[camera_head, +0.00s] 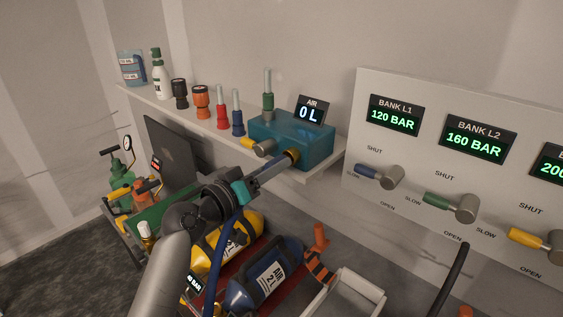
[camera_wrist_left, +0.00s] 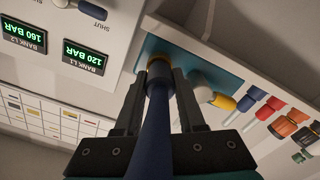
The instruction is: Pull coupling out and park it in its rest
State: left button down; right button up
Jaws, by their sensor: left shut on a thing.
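The coupling (camera_wrist_left: 155,112) has a dark blue body with a brass collar at its front end. My left gripper (camera_wrist_left: 159,75) is shut on it, with one black finger on each side. In the head view the gripper (camera_head: 290,158) reaches to the front face of the teal box (camera_head: 318,150) on the shelf. The coupling's brass collar (camera_head: 292,154) is at that face; I cannot tell whether it is seated or just clear. A blue hose (camera_head: 216,262) hangs down behind the gripper. I cannot make out the coupling's rest for certain. My right gripper is not in view.
A grey valve with a yellow handle (camera_head: 247,143) sits beside the collar. A green-and-grey fitting (camera_head: 267,95) stands on the box. Blue, red, orange and black pieces line the shelf (camera_head: 210,133). Below are yellow (camera_head: 237,232) and blue (camera_head: 252,290) cylinders. The valve panel (camera_head: 400,205) is right.

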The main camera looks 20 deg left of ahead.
pick_arm(q)
jog(key=shift+v, duration=2.45)
